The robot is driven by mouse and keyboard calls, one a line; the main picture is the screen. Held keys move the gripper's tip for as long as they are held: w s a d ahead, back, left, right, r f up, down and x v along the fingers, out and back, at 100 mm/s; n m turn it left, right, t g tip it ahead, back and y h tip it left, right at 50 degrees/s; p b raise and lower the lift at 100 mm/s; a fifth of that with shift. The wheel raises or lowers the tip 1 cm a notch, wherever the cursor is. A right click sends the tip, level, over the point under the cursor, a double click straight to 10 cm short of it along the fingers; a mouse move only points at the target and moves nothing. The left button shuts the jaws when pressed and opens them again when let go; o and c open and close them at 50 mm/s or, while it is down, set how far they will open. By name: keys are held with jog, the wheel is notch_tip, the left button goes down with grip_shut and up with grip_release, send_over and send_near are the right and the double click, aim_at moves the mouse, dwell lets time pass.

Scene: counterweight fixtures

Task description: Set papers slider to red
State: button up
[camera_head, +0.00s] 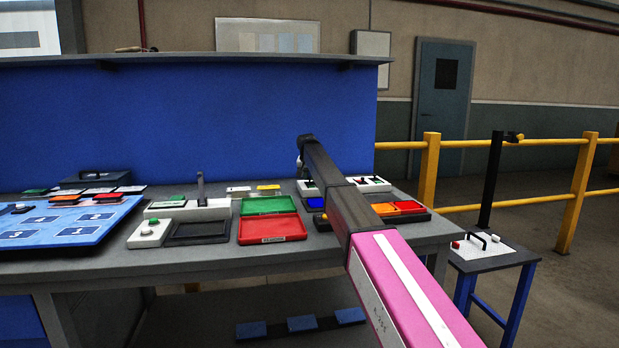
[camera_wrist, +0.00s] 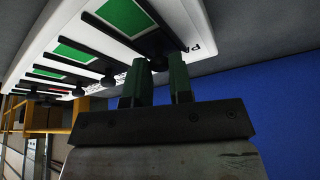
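In the wrist view, a white slider panel (camera_wrist: 215,37) fills the upper left. It has black slots, green patches and dark knobs. The letters "PA" show beside the nearest slot, at the papers slider; the rest of the word is cut off. My gripper (camera_wrist: 158,66) has its two green-tipped fingers at the dark knob of this slider. The gap between the fingers is narrow and the knob appears to fill it at the tips. No red is visible on this slider in the wrist view.
The grey workbench (camera_head: 120,268) holds a green tray (camera_head: 269,205), a red tray (camera_head: 272,229), a black tray (camera_head: 200,231) and a blue numbered board (camera_head: 60,222). A blue back wall (camera_head: 200,125) stands behind. Yellow railings (camera_head: 430,170) and a small side table (camera_head: 497,261) stand at right.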

aim_at(312, 186)
grip_shut()
jog(key=shift+s+d, duration=0.2)
jog(key=shift+s, duration=0.6)
jog(key=shift+s+d, duration=0.25)
jog(key=shift+s, duration=0.5)
jog(key=shift+s+d, duration=0.2)
jog(key=shift+s, duration=0.6)
jog(key=o, duration=0.7)
grip_release()
jog(key=v, duration=1)
jog(key=shift+s+r, duration=0.2)
jog(key=shift+r, duration=0.15)
jog(key=shift+s, duration=0.1)
